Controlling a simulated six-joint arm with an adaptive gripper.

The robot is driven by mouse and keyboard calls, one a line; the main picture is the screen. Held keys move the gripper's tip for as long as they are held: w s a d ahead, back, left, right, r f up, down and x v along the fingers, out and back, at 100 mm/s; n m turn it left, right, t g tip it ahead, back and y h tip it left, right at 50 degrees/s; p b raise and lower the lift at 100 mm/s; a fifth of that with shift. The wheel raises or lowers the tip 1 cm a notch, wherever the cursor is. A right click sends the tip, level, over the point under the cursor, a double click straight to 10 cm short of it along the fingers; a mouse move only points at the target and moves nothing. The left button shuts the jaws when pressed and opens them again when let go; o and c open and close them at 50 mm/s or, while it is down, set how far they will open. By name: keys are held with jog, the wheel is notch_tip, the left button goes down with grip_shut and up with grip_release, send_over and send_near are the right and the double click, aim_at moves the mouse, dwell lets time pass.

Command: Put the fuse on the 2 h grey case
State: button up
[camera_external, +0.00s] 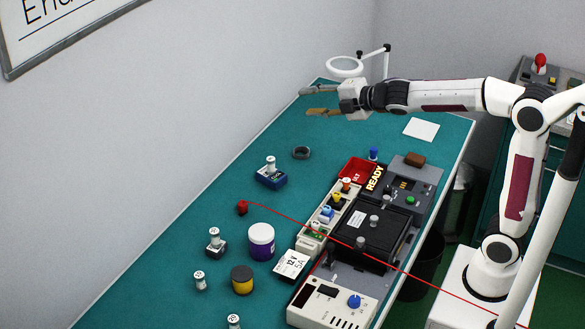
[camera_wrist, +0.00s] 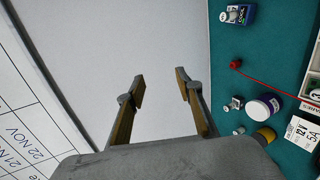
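My gripper (camera_external: 310,101) is above the far end of the green bench, with its fingers spread apart and nothing between them. Its open fingers also show in the wrist view (camera_wrist: 160,84) against the pale wall. A small grey case (camera_external: 214,250) with a white-and-grey cylinder upright on it stands at the left; it also shows in the wrist view (camera_wrist: 233,104). Similar small cylinders stand alone at the near left (camera_external: 199,280) and near edge (camera_external: 233,321). Which is the fuse, and whether this case reads 2 h, I cannot tell.
A blue case (camera_external: 270,178) bears another cylinder. A purple-and-white jar (camera_external: 261,241), yellow jar (camera_external: 242,280) and 12 V 5A card (camera_external: 291,265) stand nearby. A red cable runs from a red block (camera_external: 242,207) across the rack (camera_external: 372,235). The bench's far left is mostly clear.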

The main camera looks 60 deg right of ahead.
jog(key=s+a+f+m+g, duration=0.1)
jog(key=s+f+m, duration=0.4)
jog(key=s, duration=0.7)
jog(key=s+a+f+m+g, duration=0.1)
jog(key=s+f+m+g, duration=0.3)
jog(key=s, duration=0.9)
jog(key=s+a+f+m+g+y, duration=0.1)
jog(key=s+f+m, duration=0.5)
jog(key=s, duration=0.6)
jog(key=a+m+g, duration=0.1)
jog(key=m+g, duration=0.1)
jog(key=shift+s+f+m, duration=0.3)
jog(key=shift+s+f, duration=0.05)
